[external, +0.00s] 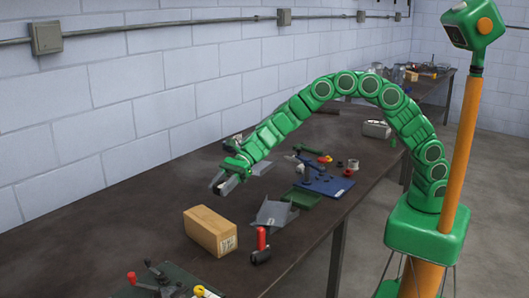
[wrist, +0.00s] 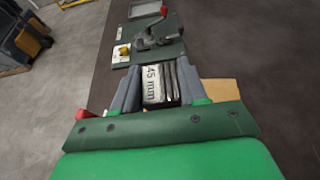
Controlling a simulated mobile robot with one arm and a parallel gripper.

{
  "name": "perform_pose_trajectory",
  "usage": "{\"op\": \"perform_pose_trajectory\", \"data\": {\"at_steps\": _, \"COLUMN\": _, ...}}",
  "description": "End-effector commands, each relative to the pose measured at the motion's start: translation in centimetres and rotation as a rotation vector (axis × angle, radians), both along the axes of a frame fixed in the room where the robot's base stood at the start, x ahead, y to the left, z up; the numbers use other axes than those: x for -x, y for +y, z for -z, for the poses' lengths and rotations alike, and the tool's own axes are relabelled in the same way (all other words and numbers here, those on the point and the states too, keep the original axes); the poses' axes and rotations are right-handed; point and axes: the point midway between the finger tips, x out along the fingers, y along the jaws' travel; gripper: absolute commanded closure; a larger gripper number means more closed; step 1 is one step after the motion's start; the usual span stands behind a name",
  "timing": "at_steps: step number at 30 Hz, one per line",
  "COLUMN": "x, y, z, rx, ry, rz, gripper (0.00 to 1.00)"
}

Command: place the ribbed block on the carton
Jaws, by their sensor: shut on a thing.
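The ribbed block (wrist: 160,86) is dark grey with a pale face marked "45 mm". It sits between the two fingers of my gripper (wrist: 152,88), which is shut on it. In the external view my gripper (external: 222,184) holds the block above the table, a little above and behind the carton. The carton (external: 210,232) is a plain brown box with a small printed mark, lying on the table. In the wrist view only part of the carton (wrist: 222,89) shows, beyond and right of my gripper, and the rest is hidden.
A grey bent sheet-metal piece (external: 272,213) and a red-handled tool (external: 261,246) lie right of the carton. The table left of the carton is bare.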

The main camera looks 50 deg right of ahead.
Motion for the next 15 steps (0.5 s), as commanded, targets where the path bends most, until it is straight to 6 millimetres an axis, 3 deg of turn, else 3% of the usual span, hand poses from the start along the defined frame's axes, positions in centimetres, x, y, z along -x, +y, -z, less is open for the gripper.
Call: {"op": "perform_pose_trajectory", "data": {"at_steps": 15, "x": -2.8, "y": 2.7, "z": 4.9, "rx": 0.003, "ry": 0.001, "rz": 0.003, "gripper": 0.98}}
